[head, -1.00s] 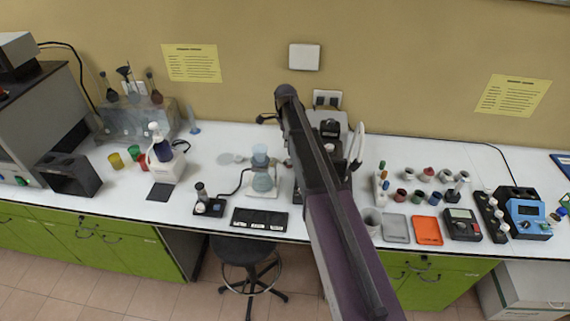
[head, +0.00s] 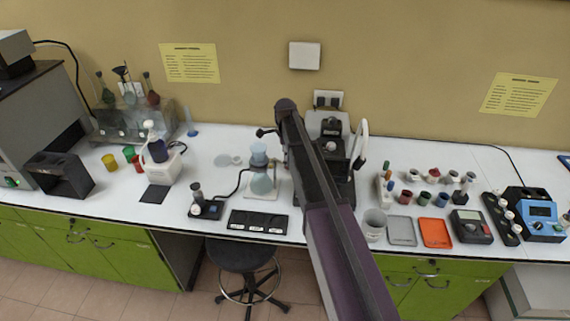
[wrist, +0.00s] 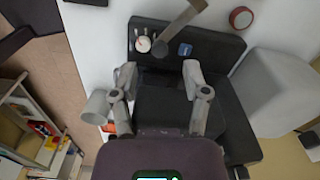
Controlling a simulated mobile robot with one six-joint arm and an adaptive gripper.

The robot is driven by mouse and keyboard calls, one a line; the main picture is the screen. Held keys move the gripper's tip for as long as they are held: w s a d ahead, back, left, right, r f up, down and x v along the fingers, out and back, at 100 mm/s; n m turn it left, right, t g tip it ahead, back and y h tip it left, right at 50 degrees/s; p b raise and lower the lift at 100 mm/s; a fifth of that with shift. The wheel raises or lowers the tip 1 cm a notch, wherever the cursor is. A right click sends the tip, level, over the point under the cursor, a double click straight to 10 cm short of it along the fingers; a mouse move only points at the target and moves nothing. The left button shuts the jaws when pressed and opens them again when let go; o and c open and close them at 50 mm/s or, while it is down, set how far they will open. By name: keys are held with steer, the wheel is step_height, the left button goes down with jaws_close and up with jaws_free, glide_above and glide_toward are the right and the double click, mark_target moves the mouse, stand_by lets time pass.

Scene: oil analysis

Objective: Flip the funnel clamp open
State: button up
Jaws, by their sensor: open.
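A pale blue funnel cup (head: 258,158) stands upright on a round glass flask (head: 262,184) on the bench, left of my arm. No clamp can be made out clearly at their joint. My gripper (wrist: 159,77) is open and empty in the wrist view, fingers wide apart over a black instrument (wrist: 215,50). A flat grey metal bar (wrist: 182,26) crosses its top edge, close to a white knob and a blue part; I cannot tell what it belongs to. In the head view my own arm hides the gripper and part of this instrument (head: 331,135).
In the head view, a black tray (head: 258,222) lies before the flask; an orange tray (head: 435,232) and several jars stand right of my arm.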

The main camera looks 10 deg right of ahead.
mark_target(278, 161)
steer(key=shift+f+b, duration=1.35)
steer(key=shift+f, duration=0.3)
jaws_close()
